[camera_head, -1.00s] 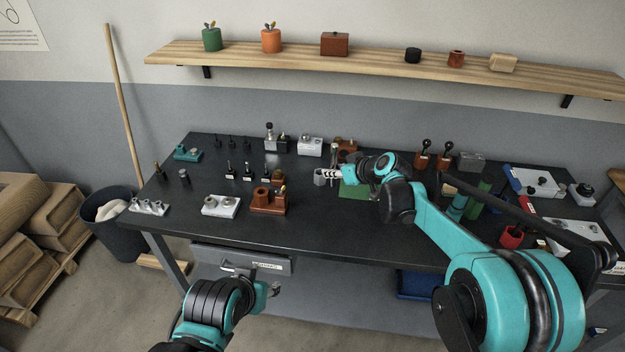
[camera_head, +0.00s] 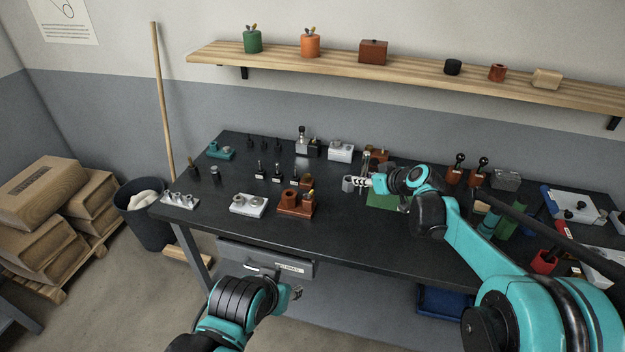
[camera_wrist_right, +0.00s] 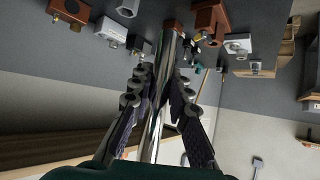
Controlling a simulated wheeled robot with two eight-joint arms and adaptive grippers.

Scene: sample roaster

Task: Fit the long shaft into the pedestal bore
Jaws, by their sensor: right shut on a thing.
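My right gripper (camera_head: 362,182) is over the middle of the dark bench, near a green mat (camera_head: 382,200). In the right wrist view its two fingers (camera_wrist_right: 160,95) are closed on a long, shiny metal shaft (camera_wrist_right: 157,110), which runs between them. The far end of the shaft points toward the bench parts; I cannot tell whether it touches any. A red-brown block with an upright round collar (camera_head: 290,198) stands left of the gripper, apart from it. I cannot tell for sure whether it is the pedestal. My left gripper (camera_head: 294,292) is low in front of the bench; its fingers are too small to read.
A white block with two round seats (camera_head: 249,204) stands left of the red-brown block. Several small dark pegs (camera_head: 262,170) stand behind. A drawer (camera_head: 262,258) hangs under the front edge. A shelf (camera_head: 420,73) runs above. The front middle of the bench is clear.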

